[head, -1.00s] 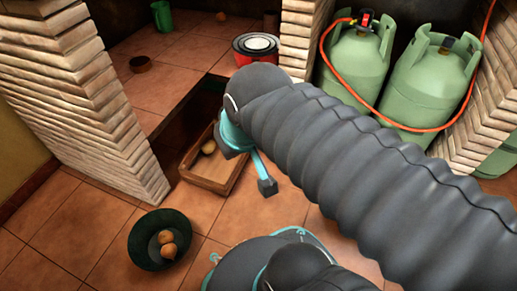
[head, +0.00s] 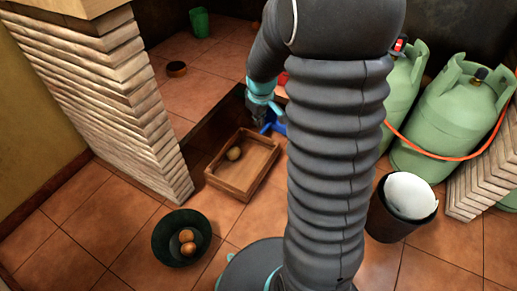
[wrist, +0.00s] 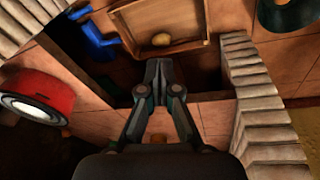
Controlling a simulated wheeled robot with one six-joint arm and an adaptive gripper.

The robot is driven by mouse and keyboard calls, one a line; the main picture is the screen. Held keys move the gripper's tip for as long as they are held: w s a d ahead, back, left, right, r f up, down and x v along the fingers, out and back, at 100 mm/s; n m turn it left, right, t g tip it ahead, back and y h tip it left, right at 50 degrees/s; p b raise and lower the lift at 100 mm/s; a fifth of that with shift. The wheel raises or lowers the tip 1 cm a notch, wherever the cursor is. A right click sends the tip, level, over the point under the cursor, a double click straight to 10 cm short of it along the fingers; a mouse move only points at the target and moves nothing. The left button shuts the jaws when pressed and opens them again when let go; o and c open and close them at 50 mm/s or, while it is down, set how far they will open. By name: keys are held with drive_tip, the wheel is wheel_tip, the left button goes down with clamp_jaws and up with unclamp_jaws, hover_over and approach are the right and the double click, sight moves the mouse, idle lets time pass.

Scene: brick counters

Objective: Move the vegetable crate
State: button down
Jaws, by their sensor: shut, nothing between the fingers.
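The vegetable crate, a shallow wooden box (head: 224,188), sits on the tiled floor in front of the dark recess under the counter. One round, pale vegetable (head: 233,153) lies inside it. The crate's wall (wrist: 170,50) and the vegetable (wrist: 161,39) also show at the top of the wrist view. My gripper (head: 258,124) is over the recess, just past the crate's far side. In the wrist view my fingertips (wrist: 158,66) are together and empty, close below the crate's wall. I cannot tell whether they touch it.
A blue object (head: 272,122) lies beside the crate, near my gripper. A brick pillar (head: 165,165) stands left of the crate. A dark green bowl (head: 163,243) with onions is on the front floor. A bin (head: 386,222) and green gas cylinders (head: 450,125) stand right.

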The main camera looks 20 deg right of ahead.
drive_tip(key=d+f+n+g+p, duration=0.1)
drive_tip(key=d+f, duration=0.2)
drive_tip(key=f, duration=0.9)
drive_tip(key=w+d+f+n+p, duration=0.1)
drive_tip(key=d+f+p, duration=0.1)
drive_tip(key=f, duration=1.1)
drive_tip(key=w+d+f+n+g+p, duration=0.1)
drive_tip(key=d+f, duration=0.3)
drive_tip(key=f, duration=0.8)
drive_tip(key=shift+f+g+y, duration=0.3)
drive_tip(key=shift+f, duration=0.05)
drive_tip(key=shift+w+a, duration=0.35)
drive_tip(key=shift+w, duration=0.2)
drive_tip(key=shift+w+a, duration=0.3)
drive_tip(key=shift+w, duration=0.2)
drive_tip(key=shift+w+a+p, duration=0.3)
drive_tip(key=shift+w+a, duration=0.2)
drive_tip(key=shift+w, duration=0.1)
